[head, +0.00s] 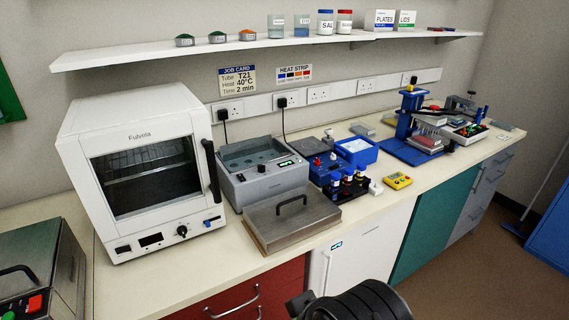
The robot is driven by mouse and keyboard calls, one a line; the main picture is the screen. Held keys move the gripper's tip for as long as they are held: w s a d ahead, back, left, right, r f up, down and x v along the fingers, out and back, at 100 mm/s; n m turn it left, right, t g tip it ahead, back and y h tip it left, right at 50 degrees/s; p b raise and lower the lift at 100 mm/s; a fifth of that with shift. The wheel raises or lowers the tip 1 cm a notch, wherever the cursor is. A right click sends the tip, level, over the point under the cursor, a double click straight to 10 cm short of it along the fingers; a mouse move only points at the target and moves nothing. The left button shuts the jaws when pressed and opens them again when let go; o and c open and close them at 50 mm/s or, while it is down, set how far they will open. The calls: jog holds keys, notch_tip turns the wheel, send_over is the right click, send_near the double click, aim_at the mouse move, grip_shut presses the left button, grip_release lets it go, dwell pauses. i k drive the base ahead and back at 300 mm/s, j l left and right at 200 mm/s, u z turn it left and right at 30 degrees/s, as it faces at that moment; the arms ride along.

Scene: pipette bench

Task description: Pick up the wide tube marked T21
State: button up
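No mark T21 can be read on any tube. A job card (237,80) on the wall names tube T21, 40 °C and 2 min. A small blue rack (322,175) stands mid-bench with small red and blue items in it, too small to identify. In front of it, several dark bottles (348,188) with coloured caps stand in a black holder. My gripper's fingers are not seen; only a black part of my arm shows at the bottom edge.
A white oven (138,165) stands left, beside a grey water bath (262,172) and its removed-looking metal lid (293,220). A blue ice-filled tray (357,152) and yellow timer (397,181) are mid-bench. A shelf (260,44) runs above. Bare bench (165,285) lies before the oven.

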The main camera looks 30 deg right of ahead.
aim_at(335, 176)
jog(key=l+u, duration=1.2)
jog(key=k+l+u, duration=0.15)
jog(key=l+u, duration=0.25)
jog(key=k+l+u, duration=0.2)
jog(key=l+u, duration=0.15)
jog(key=k+l+u, duration=0.2)
jog(key=l+u, duration=0.2)
jog(key=k+l+u, duration=0.15)
jog(key=u, duration=0.25)
jog(key=k, duration=0.05)
